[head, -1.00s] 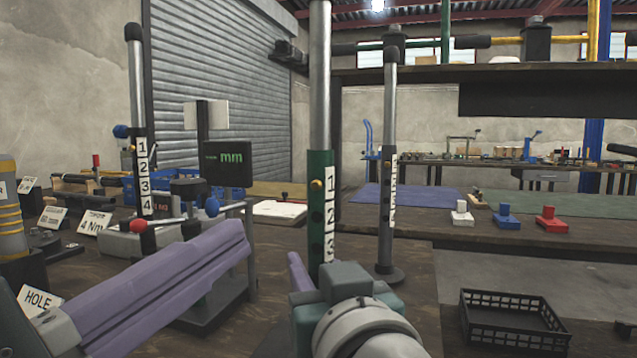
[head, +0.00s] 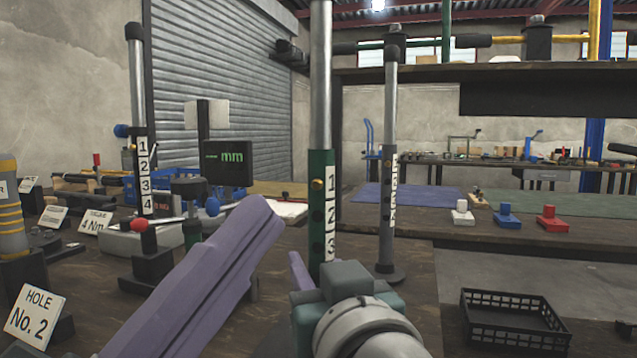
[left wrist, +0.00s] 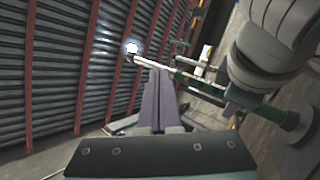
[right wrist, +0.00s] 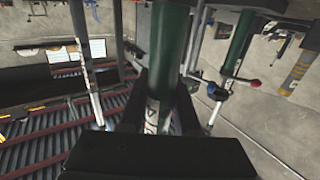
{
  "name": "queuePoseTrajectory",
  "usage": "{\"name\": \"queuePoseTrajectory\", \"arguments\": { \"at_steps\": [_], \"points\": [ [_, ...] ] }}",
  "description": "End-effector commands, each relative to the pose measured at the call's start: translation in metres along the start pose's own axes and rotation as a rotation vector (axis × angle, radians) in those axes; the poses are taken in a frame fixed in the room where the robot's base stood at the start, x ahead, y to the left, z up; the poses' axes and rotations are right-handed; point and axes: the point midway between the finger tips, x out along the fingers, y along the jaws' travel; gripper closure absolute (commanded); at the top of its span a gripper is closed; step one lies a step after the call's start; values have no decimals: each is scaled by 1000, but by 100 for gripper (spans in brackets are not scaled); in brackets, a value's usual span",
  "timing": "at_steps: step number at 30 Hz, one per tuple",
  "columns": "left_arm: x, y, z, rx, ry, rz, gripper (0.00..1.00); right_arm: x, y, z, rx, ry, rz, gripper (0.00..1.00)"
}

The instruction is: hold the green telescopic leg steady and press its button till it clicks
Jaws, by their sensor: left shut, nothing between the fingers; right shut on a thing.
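The green telescopic leg (head: 321,165) stands upright in the head view. It has a silver upper tube, a number strip and a small brass button (head: 317,184) near the top of the green sleeve. My right gripper (right wrist: 160,115) is shut on the green sleeve, seen close in the right wrist view; in the head view its body hides the leg's foot. My left gripper (head: 268,207), with purple fingers, is shut and empty, left of the leg and slightly below button height, apart from it. Its closed fingers also show in the left wrist view (left wrist: 159,76).
A dark leg (head: 388,180) stands just right of the green one, and another numbered leg (head: 140,130) at left. A red-knobbed device (head: 145,245) and a "HOLE No. 2" sign (head: 36,312) lie left. A black crate (head: 513,318) sits at right.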

Motion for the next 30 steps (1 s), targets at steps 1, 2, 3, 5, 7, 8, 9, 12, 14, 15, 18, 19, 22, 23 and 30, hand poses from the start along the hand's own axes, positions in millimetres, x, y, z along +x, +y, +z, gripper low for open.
{"name": "queuePoseTrajectory", "arguments": {
  "at_steps": [1,2,3,5,7,8,9,12,14,15,18,19,22,23,30],
  "points": [
    [-1,1,1,-3,-5,31,100,0,0,0,0,-1,1,100],
    [-2,2,2,-4,-8,47,100,0,0,0,0,-1,1,100],
    [-2,3,3,-6,-12,65,100,0,0,0,0,-1,1,100],
    [-3,4,4,-7,-14,81,100,0,0,0,0,-1,1,100],
    [-3,5,4,-7,-16,89,100,0,0,0,0,-1,1,100],
    [-4,5,4,-7,-16,90,100,0,0,0,0,-1,1,100],
    [-4,6,4,-7,-16,90,100,0,0,0,0,-1,1,100],
    [-3,5,4,-7,-16,89,100,0,0,0,0,-1,1,100],
    [-3,5,4,-7,-16,88,100,0,0,0,0,-1,1,100],
    [-3,5,4,-6,-16,88,100,0,0,0,0,-1,1,100],
    [0,4,2,-6,-17,88,100,0,0,0,0,-1,1,100],
    [1,3,1,-5,-17,88,100,0,0,0,0,-1,1,100],
    [8,-1,-4,-4,-16,89,100,0,0,0,0,-1,1,100],
    [12,-3,-6,-5,-16,90,100,0,0,0,0,-1,1,100],
    [38,-18,-23,-5,-16,90,100,0,0,0,0,-1,1,100]
  ]
}}
